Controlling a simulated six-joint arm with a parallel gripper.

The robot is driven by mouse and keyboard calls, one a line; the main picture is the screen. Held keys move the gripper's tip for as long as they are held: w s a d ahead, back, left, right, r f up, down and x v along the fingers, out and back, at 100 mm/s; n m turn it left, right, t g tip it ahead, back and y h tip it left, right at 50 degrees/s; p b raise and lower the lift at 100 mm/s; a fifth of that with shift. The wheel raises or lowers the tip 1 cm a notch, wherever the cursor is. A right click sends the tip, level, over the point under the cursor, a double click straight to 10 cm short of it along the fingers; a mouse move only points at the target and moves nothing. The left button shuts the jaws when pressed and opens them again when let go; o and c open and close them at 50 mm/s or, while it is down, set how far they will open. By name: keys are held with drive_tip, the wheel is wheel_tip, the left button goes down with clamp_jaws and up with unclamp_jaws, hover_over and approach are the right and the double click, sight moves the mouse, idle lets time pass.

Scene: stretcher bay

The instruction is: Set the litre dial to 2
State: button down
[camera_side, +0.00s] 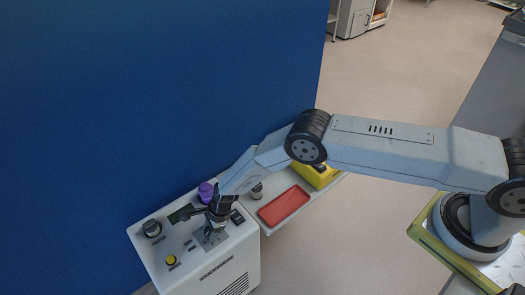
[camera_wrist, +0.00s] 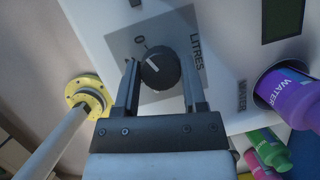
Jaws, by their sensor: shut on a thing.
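The litre dial (camera_wrist: 160,68) is a round black knob on a grey square plate (camera_wrist: 118,46) marked LITRES in the wrist view. A short white mark on its face is on the side towards the printed 0; the exact setting is hard to read. My gripper (camera_wrist: 160,80) has one finger on each side of the dial and is shut on it. The other numbers are hidden or too small to read. In the side view my gripper (camera_side: 217,212) reaches down to the grey plate (camera_side: 209,239) on the white machine (camera_side: 225,262); the dial is hidden there.
A purple WATER bottle (camera_wrist: 289,94) stands at the panel's right, with a green bottle (camera_wrist: 270,148) below. In the side view, a black knob (camera_side: 152,228) and yellow button (camera_side: 171,260) are on the machine. A red tray (camera_side: 284,205) and yellow object (camera_side: 318,176) lie beyond.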

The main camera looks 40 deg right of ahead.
drive_tip(key=shift+n, duration=0.4)
drive_tip(key=n+g, duration=0.1)
drive_tip(key=n, duration=0.3)
drive_tip(key=shift+w+g, duration=0.1)
drive_tip(key=shift+g, duration=0.3)
drive_tip(key=shift+n+g, duration=0.8)
drive_tip(key=shift+n, duration=1.2)
drive_tip(key=shift+c, duration=0.7)
unclamp_jaws()
drive_tip(key=shift+w+r, duration=0.1)
drive_tip(key=shift+r, duration=0.05)
drive_tip(key=v, duration=0.7)
drive_tip(key=shift+r, duration=0.2)
